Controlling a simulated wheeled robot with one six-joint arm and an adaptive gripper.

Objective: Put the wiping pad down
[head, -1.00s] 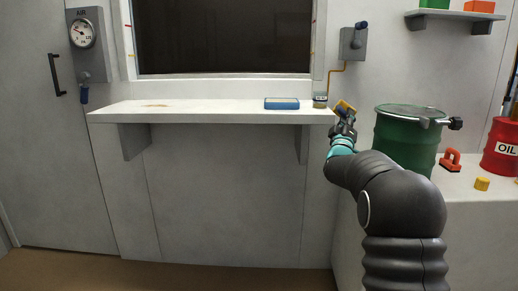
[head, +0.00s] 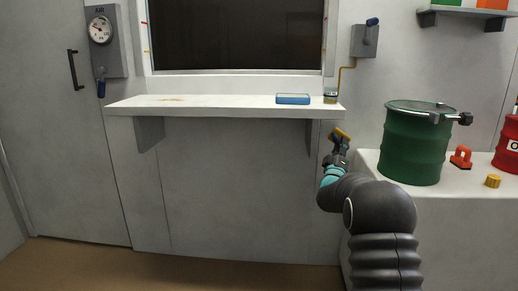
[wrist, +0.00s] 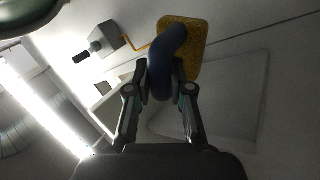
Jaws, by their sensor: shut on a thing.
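The wiping pad (head: 341,134) is a yellow sponge-like block with a dark blue handle. My gripper (head: 335,150) is shut on it, just below the right end of the white shelf (head: 215,103) in the head view. In the wrist view the fingers (wrist: 161,88) close on the blue handle, and the yellow pad face (wrist: 192,38) shows beyond it. The pad appears tilted and clear of any surface. A brownish stain (head: 172,100) lies on the left part of the shelf.
A blue flat block (head: 293,99) and a small dark item (head: 330,97) stand at the shelf's right end. A green drum (head: 413,145), an orange clamp-like item (head: 461,157) and a yellow cap (head: 493,181) sit on the right-hand bench (head: 445,203). The shelf's middle is clear.

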